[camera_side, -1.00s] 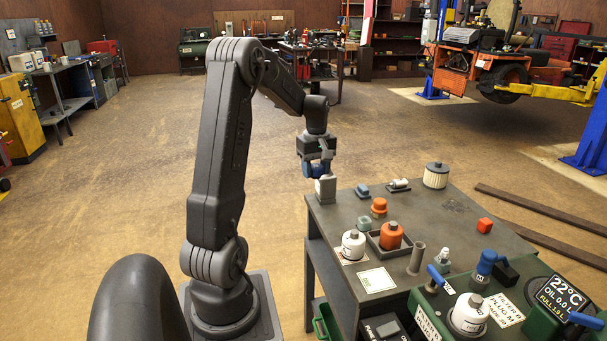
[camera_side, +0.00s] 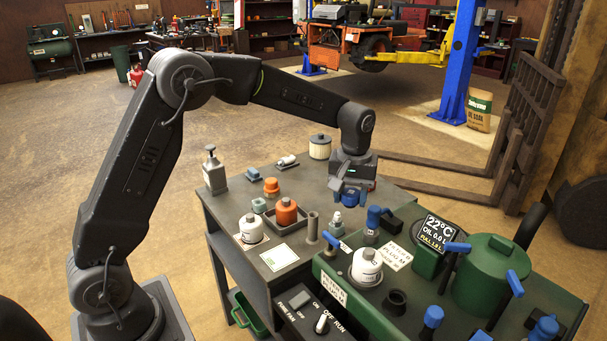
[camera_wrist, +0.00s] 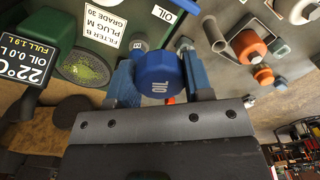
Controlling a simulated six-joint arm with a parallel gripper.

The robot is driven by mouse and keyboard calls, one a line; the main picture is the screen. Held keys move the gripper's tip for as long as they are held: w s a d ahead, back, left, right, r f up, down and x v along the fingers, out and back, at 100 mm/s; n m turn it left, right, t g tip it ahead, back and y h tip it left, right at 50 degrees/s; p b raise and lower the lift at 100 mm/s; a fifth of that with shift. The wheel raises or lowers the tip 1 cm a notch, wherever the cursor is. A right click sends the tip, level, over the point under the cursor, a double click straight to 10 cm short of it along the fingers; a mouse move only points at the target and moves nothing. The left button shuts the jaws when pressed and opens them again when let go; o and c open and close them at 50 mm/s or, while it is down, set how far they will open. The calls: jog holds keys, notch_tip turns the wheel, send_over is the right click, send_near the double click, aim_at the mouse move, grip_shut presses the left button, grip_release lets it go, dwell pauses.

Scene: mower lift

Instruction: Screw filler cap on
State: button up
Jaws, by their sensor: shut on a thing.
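My gripper (camera_side: 350,197) is shut on a blue cap (camera_wrist: 157,76) marked OIL, which sits between the blue fingers in the wrist view. In the side view the gripper hangs above the bench's right end, and the fingers blend with the cap. A short black open neck (camera_side: 395,300) stands on the green machine (camera_side: 355,298), in front of and below the gripper. It looks like a filler opening, but I cannot be sure. The cap is apart from it.
An orange filter in a tray (camera_side: 286,211), a white canister (camera_side: 250,228) and a pump bottle (camera_side: 213,170) stand on the bench (camera_side: 225,208).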

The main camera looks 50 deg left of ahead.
jog(key=s+d+m, duration=0.3)
jog(key=d+m, duration=0.2)
jog(key=d, duration=1.3)
jog(key=shift+w+f, duration=0.15)
jog(key=shift+f, duration=2.55)
jog(key=shift+w+f, duration=0.1)
jog(key=shift+f, duration=2.55)
jog(key=shift+f, duration=0.2)
jog(key=shift+f, duration=0.4)
jog(key=shift+r, duration=0.1)
jog(key=shift+r, duration=0.15)
